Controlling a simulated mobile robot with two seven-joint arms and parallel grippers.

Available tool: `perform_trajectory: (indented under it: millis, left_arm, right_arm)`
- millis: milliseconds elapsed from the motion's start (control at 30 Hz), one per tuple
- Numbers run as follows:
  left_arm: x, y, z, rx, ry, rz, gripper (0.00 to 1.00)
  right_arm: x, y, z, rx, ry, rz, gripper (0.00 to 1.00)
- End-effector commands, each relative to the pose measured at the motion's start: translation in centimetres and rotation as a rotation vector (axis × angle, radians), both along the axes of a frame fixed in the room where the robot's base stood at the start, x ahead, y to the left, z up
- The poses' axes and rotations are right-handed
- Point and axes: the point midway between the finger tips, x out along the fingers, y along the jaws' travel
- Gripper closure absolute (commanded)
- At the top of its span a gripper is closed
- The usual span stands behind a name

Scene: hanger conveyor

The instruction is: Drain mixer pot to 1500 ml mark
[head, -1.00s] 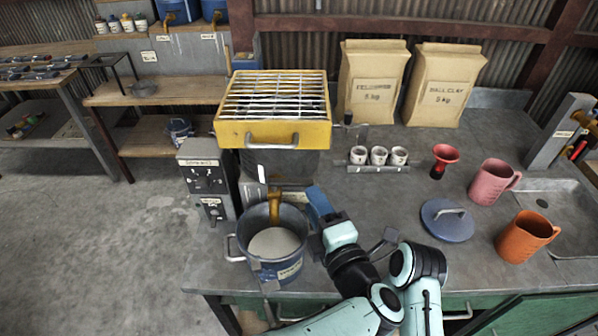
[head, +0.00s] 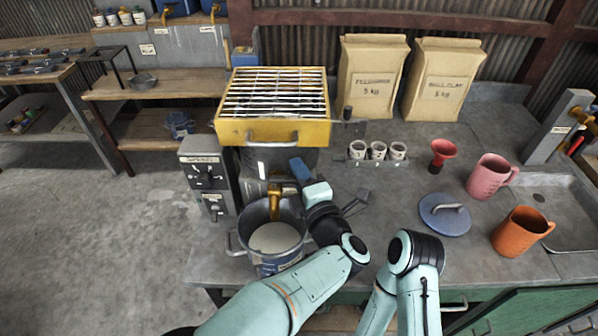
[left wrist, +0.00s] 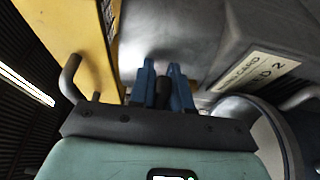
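The mixer pot seems to be the grey vessel (head: 250,162) under a yellow frame; a pale upright strip shows on its front, its marks too small to read. A brass tap (head: 274,203) sticks out low on it, above a dark blue bucket (head: 243,236) with pale grey liquid (head: 274,238) inside. My left gripper (head: 296,168), with blue fingers, is just right of the tap. In the left wrist view its fingers (left wrist: 163,82) sit close on both sides of a dark lever (left wrist: 163,95). A stream from the tap cannot be made out. My right gripper is out of view.
A grey switch box (head: 209,176) stands left of the vessel. To the right are white cups (head: 378,151), a red funnel (head: 443,154), a blue lid (head: 446,217), a pink jug (head: 488,177) and an orange jug (head: 521,232). Two paper bags (head: 437,80) stand behind.

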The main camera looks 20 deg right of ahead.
Motion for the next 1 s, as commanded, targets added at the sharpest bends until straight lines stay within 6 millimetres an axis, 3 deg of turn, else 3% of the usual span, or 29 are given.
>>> perform_trajectory:
  millis: [200, 600, 1000]
  left_arm:
    - [-0.1, 0.0, -0.2, -0.002, 0.002, -0.012, 1.0]
    - [-1.3, 0.3, -0.4, -0.005, 0.001, -0.245, 1.0]
    - [-1.6, 0.2, 0.0, 0.001, 0.0, -0.3, 1.0]
  right_arm:
    - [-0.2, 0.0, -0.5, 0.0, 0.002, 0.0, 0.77]
    - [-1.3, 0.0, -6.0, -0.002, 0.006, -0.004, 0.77]
    - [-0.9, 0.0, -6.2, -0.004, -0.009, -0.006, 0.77]
